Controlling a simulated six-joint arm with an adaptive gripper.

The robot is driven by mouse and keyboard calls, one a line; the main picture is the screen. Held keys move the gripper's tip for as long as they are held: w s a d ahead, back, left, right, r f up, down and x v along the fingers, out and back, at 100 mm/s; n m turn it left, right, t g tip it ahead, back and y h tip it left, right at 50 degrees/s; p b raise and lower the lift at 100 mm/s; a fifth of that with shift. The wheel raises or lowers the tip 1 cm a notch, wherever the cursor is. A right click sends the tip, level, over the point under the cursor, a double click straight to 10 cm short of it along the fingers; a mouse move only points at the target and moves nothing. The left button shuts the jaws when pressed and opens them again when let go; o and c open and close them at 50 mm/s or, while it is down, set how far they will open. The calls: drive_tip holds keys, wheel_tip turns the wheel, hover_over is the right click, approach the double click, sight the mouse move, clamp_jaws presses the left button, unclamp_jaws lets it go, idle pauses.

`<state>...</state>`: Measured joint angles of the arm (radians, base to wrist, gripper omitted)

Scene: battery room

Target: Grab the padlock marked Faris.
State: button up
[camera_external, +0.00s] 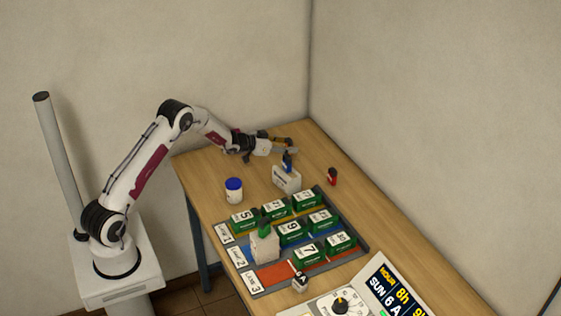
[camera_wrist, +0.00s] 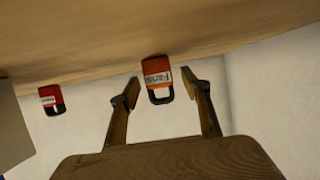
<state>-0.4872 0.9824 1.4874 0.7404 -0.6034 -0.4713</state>
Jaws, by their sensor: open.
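The padlock marked Faris (camera_wrist: 157,76) has an orange body, a pale label and a dark shackle. In the wrist view the label reads upside down and the shackle points down the picture. My gripper (camera_wrist: 160,84) is open, with one finger on each side of this padlock and a gap showing at both sides. In the external view my gripper (camera_external: 292,147) is low over the far end of the table, and I cannot clearly make out the Faris padlock there.
A red padlock (camera_wrist: 51,99) stands apart at the left in the wrist view; it also shows in the external view (camera_external: 332,177). A blue-lidded jar (camera_external: 234,191) and a lane board (camera_external: 262,277) with green blocks are nearer.

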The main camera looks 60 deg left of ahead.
drive_tip(key=shift+w+f, duration=0.15)
drive_tip(key=shift+w, duration=0.25)
drive_tip(key=c, duration=1.3)
